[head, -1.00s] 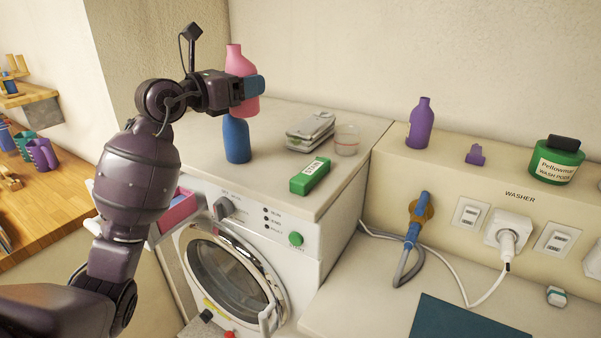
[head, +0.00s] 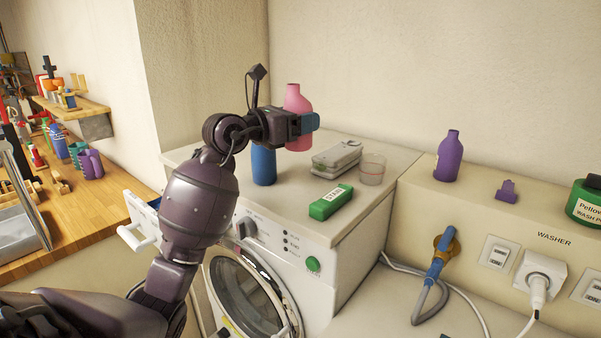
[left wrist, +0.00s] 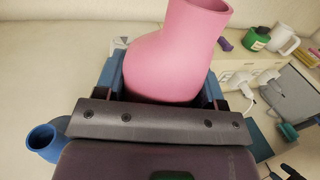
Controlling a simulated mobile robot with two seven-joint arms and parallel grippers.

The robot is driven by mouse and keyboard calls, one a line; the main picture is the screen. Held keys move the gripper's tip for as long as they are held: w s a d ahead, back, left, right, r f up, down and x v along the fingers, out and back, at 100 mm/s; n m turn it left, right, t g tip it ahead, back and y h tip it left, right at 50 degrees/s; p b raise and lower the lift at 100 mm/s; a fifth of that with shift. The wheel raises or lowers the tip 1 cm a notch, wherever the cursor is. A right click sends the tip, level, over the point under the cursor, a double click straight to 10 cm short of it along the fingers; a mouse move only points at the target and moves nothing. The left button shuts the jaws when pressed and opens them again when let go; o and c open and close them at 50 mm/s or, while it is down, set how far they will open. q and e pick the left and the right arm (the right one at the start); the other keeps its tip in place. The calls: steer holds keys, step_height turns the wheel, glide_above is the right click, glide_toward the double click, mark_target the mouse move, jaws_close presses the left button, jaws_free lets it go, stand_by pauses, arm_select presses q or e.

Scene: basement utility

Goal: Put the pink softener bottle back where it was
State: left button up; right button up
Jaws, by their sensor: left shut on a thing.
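The pink softener bottle (head: 298,104) is upright in my left gripper (head: 303,124), above the back of the washer top. In the left wrist view the pink bottle (left wrist: 180,50) sits between the fingers of my left gripper (left wrist: 165,88), which is shut on it. Its lower part is partly hidden by the gripper in the head view. A blue bottle (head: 264,166) stands on the washer top (head: 345,215) just below and left of the pink one. The blue bottle's open neck (left wrist: 42,137) shows in the left wrist view. My right gripper is not in view.
A green box (head: 331,202), a stack of grey items (head: 337,157) and a clear cup (head: 372,169) stand on the washer top. A purple bottle (head: 449,157) and a green jar (head: 585,201) stand on the ledge at right. A wooden workbench (head: 105,206) is at left.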

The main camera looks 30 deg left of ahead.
mark_target(300, 148)
arm_select(q)
step_height(300, 148, down, 6)
steer(key=shift+f+b, duration=0.25)
steer(key=shift+b, duration=0.05)
step_height(300, 148, down, 5)
steer(key=shift+f+b, duration=0.1)
steer(key=shift+b, duration=0.2)
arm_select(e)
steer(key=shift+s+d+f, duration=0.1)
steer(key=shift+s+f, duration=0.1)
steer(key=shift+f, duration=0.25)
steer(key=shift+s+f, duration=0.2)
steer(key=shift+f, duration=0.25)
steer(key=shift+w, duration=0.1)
arm_select(q)
steer(key=o, duration=1)
steer(key=shift+o, duration=0.2)
